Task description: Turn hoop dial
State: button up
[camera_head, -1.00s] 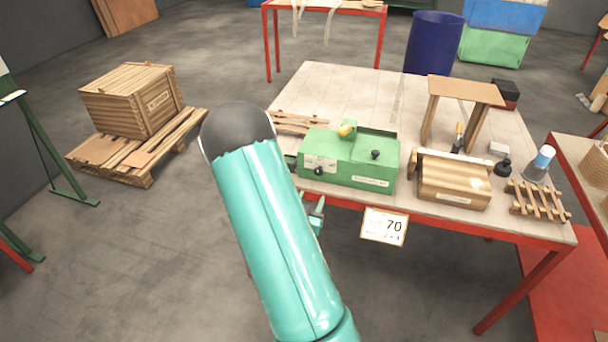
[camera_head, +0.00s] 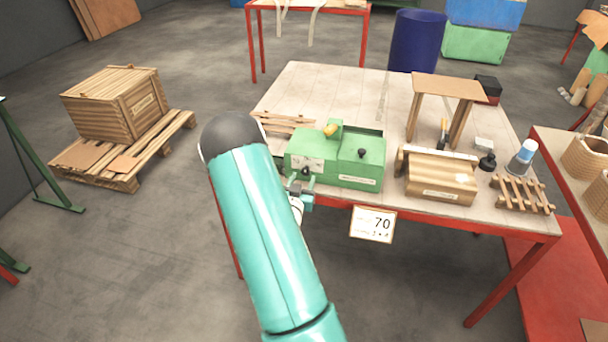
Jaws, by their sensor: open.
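The green machine box (camera_head: 350,165) sits at the front left of the wooden-topped table. Its front has a pale panel (camera_head: 308,164) at the left end. A small dark dial showed low on that panel earlier; now my gripper is in front of that spot and mostly hides it. My gripper (camera_head: 304,178) is open at the lower left front of the green box, small and partly behind my teal arm. I cannot tell whether its fingers touch the dial or stand around it.
A wooden box (camera_head: 441,178) stands right of the green box, with a small wooden rack (camera_head: 522,193) beyond it. A crate (camera_head: 115,104) on a pallet stands at left. The floor between is clear.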

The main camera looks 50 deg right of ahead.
aim_at(305, 173)
jog(key=shift+x, duration=1.65)
jog(key=c, duration=0.9)
jog(key=shift+n, duration=0.3)
jog(key=n, duration=0.3)
jog(key=shift+w+a, duration=0.1)
jog(key=n, duration=0.5)
